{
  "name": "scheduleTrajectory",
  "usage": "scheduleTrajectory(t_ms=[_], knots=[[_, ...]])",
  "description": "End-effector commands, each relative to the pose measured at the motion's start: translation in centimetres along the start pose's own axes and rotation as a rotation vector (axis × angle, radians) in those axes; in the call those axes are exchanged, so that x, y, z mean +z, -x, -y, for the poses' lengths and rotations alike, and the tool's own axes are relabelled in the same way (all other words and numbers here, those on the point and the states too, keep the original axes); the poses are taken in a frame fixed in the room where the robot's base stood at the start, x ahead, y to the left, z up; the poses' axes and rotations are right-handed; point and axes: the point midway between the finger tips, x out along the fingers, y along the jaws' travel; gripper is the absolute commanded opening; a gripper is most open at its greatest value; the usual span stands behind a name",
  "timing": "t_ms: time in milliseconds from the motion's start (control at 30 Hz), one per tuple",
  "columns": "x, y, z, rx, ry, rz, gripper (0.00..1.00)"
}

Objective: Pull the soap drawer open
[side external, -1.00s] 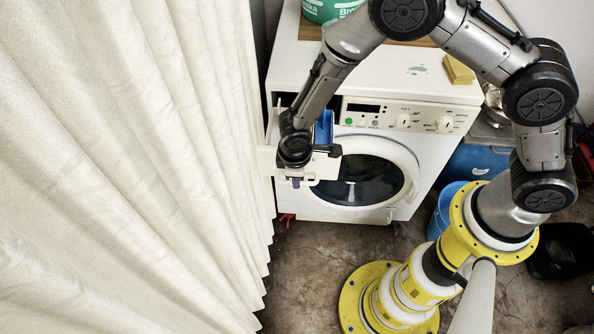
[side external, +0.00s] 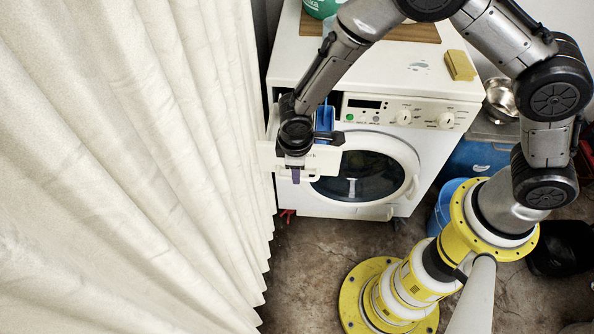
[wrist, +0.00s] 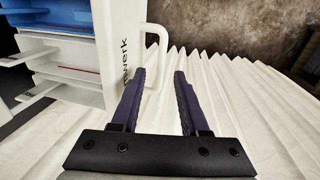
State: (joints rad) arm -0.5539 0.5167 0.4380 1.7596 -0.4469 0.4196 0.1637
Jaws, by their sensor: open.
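The soap drawer (side external: 325,158) stands pulled out from the upper left of the white washing machine (side external: 360,215). Its blue-lined compartment (side external: 325,117) shows behind the front panel. My wrist hides part of the drawer in the side view.
A pleated white curtain (side external: 130,170) hangs close to the left of the drawer and gripper. A yellow sponge (side external: 460,65), a wooden board (side external: 395,30) and a green tub (side external: 318,8) sit on the machine. A blue bucket (side external: 445,205) stands at right.

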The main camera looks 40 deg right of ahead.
Motion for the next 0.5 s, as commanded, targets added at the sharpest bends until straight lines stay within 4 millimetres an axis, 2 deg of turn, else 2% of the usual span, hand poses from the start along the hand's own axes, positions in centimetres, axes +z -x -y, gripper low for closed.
scheduleTrajectory(t_ms=[100,300,500], knots=[[-0.1,2.9,0.0,0.001,0.0,-0.007,0.45],[-0.1,7.1,0.0,0.002,0.0,-0.006,0.45],[-0.1,9.8,0.0,0.001,-0.001,-0.003,0.45]])
